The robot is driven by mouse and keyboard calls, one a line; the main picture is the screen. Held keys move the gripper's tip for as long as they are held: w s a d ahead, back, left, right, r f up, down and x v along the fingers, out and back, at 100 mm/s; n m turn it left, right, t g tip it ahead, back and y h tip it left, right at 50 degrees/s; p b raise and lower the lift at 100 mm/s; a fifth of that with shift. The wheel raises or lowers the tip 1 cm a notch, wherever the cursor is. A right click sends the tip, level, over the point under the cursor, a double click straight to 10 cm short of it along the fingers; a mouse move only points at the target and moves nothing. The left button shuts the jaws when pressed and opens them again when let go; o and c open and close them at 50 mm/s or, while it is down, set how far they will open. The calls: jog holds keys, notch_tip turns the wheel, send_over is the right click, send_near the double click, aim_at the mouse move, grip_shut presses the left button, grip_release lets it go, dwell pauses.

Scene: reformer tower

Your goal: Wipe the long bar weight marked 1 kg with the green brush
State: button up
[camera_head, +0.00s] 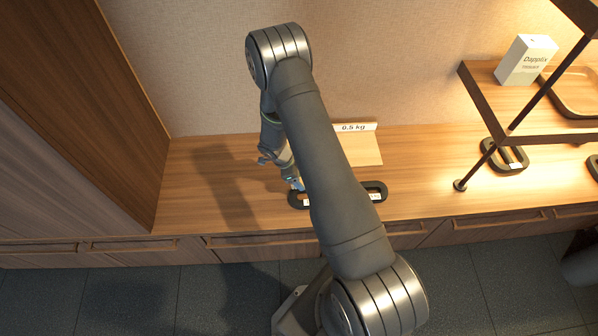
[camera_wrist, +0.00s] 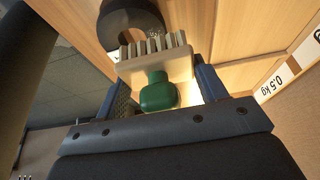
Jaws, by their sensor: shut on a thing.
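My gripper (camera_head: 296,184) is low over the counter, at the left end of a dark long weight (camera_head: 378,190). In the wrist view, the gripper (camera_wrist: 164,88) is shut on the green knob of the brush (camera_wrist: 158,95). The brush has a pale block and pale bristles pointing away from me. The dark weight (camera_wrist: 128,20) shows just past the bristles; I cannot tell whether they touch. My arm hides the weight's middle in the head view, and the marking on its white label is too small to read.
A "0.5 kg" sign (camera_head: 355,127) stands at the back of a pale board (camera_head: 362,150) behind the weight. At the right, a dark-framed wooden shelf (camera_head: 480,80) holds a white box (camera_head: 526,60), with another dark weight (camera_head: 508,168) below. The counter's left is clear (camera_head: 190,190).

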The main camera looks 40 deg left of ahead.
notch_tip(320, 180, down, 3)
jog(key=shift+f, duration=0.8)
jog(key=shift+w+d+r, duration=0.4)
jog(key=shift+r, duration=0.05)
jog(key=shift+c, duration=0.4)
jog(key=shift+w+d+f, duration=0.45)
jog(key=shift+w+d, duration=0.35)
jog(key=shift+c, duration=0.4)
jog(key=shift+w+d+r, duration=0.1)
jog(key=shift+w+d, duration=0.65)
jog(key=shift+w, duration=0.05)
jog(key=shift+w+d, duration=0.25)
jog(key=shift+d, duration=0.05)
jog(key=shift+w+d, duration=0.25)
jog(key=shift+c, duration=0.3)
jog(key=shift+w+d, duration=0.85)
jog(key=shift+c, duration=0.6)
jog(key=shift+s+a+f, duration=0.25)
jog(key=shift+s+a, duration=0.05)
jog(key=shift+s+a+r, duration=0.1)
jog(key=shift+s+a, duration=2.85)
jog(key=shift+s+a+r, duration=0.1)
jog(key=shift+a, duration=0.05)
jog(key=shift+r, duration=4.1)
